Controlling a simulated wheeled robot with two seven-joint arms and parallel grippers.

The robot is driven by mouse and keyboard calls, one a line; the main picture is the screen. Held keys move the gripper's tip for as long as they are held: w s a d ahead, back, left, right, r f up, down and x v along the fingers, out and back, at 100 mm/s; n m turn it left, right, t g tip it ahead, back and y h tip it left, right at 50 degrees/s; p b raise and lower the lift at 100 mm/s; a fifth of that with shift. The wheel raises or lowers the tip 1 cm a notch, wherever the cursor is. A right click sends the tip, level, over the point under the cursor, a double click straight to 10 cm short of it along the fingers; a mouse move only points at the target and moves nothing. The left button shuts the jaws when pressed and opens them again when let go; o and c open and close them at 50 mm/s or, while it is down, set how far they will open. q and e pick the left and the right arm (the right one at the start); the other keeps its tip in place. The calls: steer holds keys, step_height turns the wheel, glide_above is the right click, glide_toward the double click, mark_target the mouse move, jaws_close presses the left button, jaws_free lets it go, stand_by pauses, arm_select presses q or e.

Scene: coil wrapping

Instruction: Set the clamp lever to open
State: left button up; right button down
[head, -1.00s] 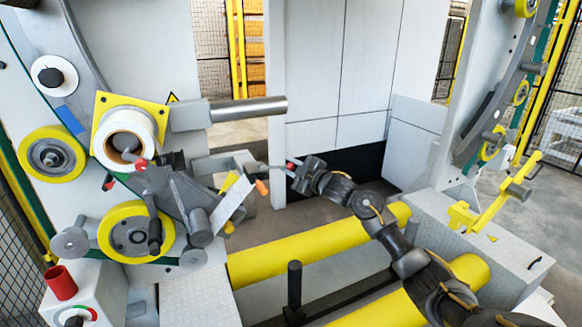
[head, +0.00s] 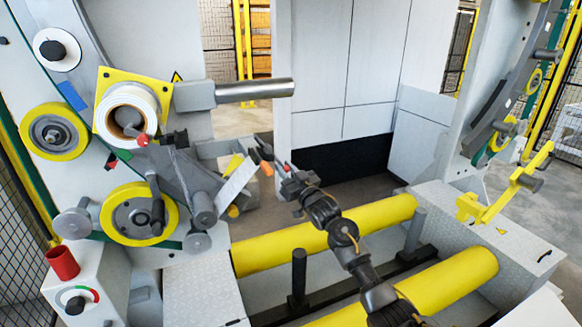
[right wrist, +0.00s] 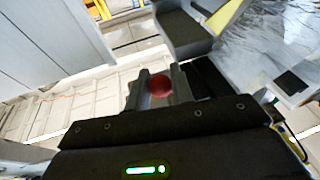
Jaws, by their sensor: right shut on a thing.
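The clamp lever ends in a red knob (head: 287,167), in the middle of the head view, right of the machine's grey arm assembly. My right gripper (head: 284,171) is at this knob. In the right wrist view the red knob (right wrist: 160,86) sits between the two fingers of my right gripper (right wrist: 157,84), which is shut on it. In the head view the thin lever slopes down to the right towards the knob, partly hidden among dark parts. My left gripper is not in view.
An orange-tipped part (head: 267,169) and a white plate (head: 238,185) are close left of my right gripper. A grey bar (head: 255,89) sticks out above. Yellow rollers (head: 350,228) run below my arm. Open floor lies behind the gripper.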

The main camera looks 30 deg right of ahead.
steer(key=shift+w+a+f+m+t+h+b, duration=0.2)
steer(key=shift+a+m+h, duration=0.5)
steer(key=shift+m, duration=0.75)
steer(key=shift+s+a+f+m+t+h+b, duration=0.1)
steer(key=shift+a+f+m+h, duration=0.4)
steer(key=shift+m, duration=0.9)
steer(key=shift+w+a+f+m+t+h+b, duration=0.1)
steer(key=shift+a+m+h, duration=0.75)
steer(key=shift+m, duration=0.6)
steer(key=shift+a, duration=0.2)
steer(key=c, duration=1.2)
jaws_free()
steer(key=shift+c, duration=0.2)
steer(key=shift+s, duration=0.1)
steer(key=b+v, duration=0.2)
steer(key=v, duration=0.8)
steer(key=shift+s+b, duration=0.3)
steer(key=shift+s, duration=0.1)
steer(key=shift+d+f, duration=0.1)
